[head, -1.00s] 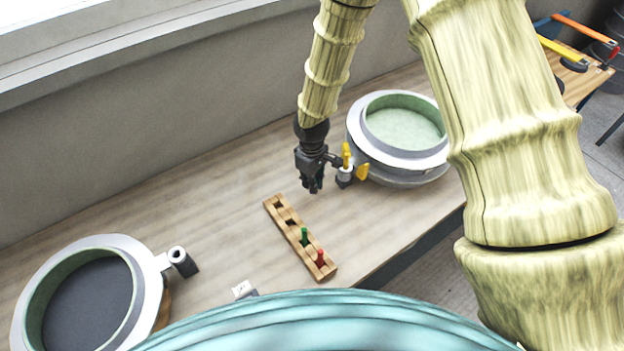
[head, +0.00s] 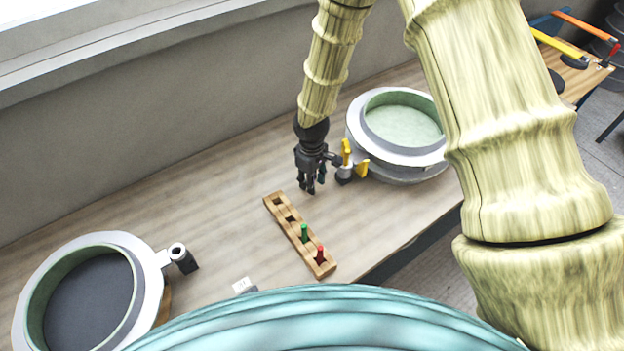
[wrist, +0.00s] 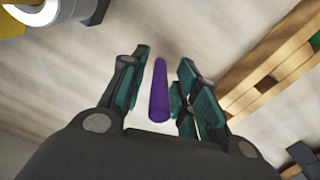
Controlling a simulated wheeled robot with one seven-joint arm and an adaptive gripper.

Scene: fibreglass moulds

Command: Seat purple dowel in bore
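My gripper (head: 311,188) hangs over the table beside the nearer side of the right mould. In the wrist view its fingers (wrist: 162,62) stand apart, with the purple dowel (wrist: 158,92) between them. Narrow gaps show on both sides of the dowel; I cannot tell what supports it. The dowel does not show in the head view. A pale hollow sleeve (wrist: 30,12) shows at the wrist view's top left. The right mould's side fitting (head: 346,172) is just right of my gripper. The left mould's side sleeve (head: 178,251) has a dark open bore.
A wooden rack (head: 292,232) holds a green dowel (head: 305,233) and a red dowel (head: 320,253); its far slots look empty. The left mould (head: 150,290) and right mould (head: 375,155) flank it. A yellow clamp part (head: 361,169) sits by the right mould.

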